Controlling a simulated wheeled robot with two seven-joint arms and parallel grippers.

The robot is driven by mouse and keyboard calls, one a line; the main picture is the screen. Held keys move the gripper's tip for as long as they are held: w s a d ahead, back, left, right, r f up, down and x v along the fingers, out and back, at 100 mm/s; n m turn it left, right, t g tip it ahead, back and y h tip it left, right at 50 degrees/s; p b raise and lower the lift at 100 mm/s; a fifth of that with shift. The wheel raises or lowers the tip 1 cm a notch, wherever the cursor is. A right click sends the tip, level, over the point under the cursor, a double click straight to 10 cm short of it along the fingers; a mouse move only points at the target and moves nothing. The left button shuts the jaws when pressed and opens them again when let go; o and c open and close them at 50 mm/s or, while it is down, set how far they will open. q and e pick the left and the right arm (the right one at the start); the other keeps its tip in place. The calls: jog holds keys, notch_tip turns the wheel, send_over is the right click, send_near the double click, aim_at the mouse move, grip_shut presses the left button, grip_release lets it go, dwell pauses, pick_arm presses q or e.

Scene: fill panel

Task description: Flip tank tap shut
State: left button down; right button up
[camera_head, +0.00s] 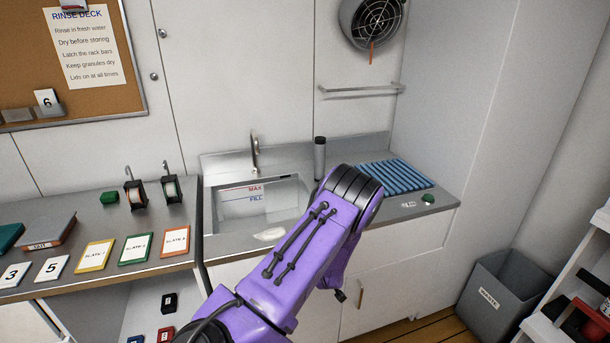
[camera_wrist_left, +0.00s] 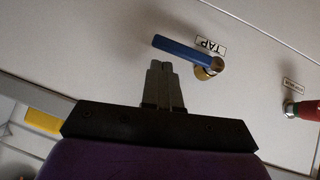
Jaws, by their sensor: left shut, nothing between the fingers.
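In the left wrist view a blue tap lever (camera_wrist_left: 183,50) sticks out to the left from a brass fitting (camera_wrist_left: 204,73) on a pale panel. A label reading TAP (camera_wrist_left: 211,46) sits beside the fitting. My left gripper (camera_wrist_left: 161,66) is shut and empty, its fingertips close below the lever in the picture. I cannot tell whether they touch it. In the head view my purple left arm bends over the counter front and hides its own gripper and the tap. My right gripper is in neither view.
A red-handled fitting (camera_wrist_left: 298,108) with its own label is right of the tap in the wrist view. In the head view a sink (camera_head: 258,200) with MAX and FILL marks lies behind my arm. A grey waste bin (camera_head: 497,292) stands at right.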

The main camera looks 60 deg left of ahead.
pick_arm(q)
jog(key=w+a+r+v, duration=0.1)
jog(key=v, duration=1)
jog(key=shift+w+d+r, duration=0.25)
jog(key=shift+r, duration=0.2)
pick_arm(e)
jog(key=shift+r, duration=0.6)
